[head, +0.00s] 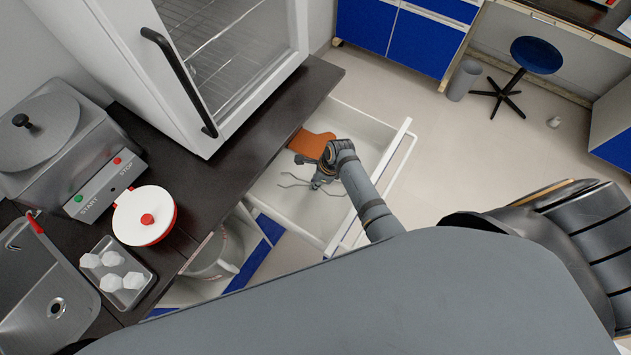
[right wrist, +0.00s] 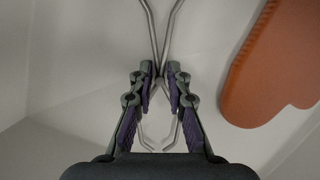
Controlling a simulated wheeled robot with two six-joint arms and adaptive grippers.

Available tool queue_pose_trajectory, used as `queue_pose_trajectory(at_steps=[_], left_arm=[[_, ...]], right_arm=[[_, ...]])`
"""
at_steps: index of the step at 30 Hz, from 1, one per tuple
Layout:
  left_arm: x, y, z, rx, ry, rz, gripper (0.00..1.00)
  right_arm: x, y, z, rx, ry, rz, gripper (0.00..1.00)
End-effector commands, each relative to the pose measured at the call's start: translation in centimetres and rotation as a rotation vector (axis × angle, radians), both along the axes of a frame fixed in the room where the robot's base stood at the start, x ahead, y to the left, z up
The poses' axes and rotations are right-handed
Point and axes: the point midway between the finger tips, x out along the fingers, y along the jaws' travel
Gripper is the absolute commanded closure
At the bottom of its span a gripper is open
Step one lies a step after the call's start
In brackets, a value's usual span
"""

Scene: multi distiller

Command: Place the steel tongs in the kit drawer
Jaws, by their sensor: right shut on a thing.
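The steel tongs (right wrist: 153,22) are thin bent metal rods, pinched where they cross between the fingers of my right gripper (right wrist: 160,86) in the right wrist view. My right gripper (head: 319,183) is shut on them and reaches down into the open white drawer (head: 362,118). In the head view the tongs (head: 293,180) stick out on both sides of the gripper, within the drawer walls. I cannot tell whether they touch the drawer floor. My left gripper is not in view.
An orange mitt-like item (head: 312,143) lies in the drawer beside the tongs, at right in the wrist view (right wrist: 277,70). The dark counter (head: 213,180) edges the drawer; a white cabinet with a glass door (head: 228,50) stands on it.

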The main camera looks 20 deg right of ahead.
Motion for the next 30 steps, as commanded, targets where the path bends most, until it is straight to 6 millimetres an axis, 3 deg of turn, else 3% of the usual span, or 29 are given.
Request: queue_pose_trajectory(at_steps=[5,6,10,20,23,30], left_arm=[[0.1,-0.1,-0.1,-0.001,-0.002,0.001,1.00],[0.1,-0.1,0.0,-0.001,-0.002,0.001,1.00],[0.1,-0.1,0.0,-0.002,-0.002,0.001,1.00],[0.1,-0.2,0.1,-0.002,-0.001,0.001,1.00],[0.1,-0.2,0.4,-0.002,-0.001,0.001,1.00],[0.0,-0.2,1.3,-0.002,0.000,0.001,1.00]], right_arm=[[0.0,0.0,-0.3,0.000,0.000,0.000,1.00],[0.0,0.0,-0.2,0.000,0.000,0.000,0.78],[0.0,0.0,-0.2,0.000,0.000,0.000,0.61],[0.0,0.0,0.1,0.000,0.000,0.000,0.61],[-0.1,-0.4,1.4,-0.001,-0.002,-0.001,0.61],[-1.0,-1.9,7.1,-0.002,-0.003,0.000,0.61]])
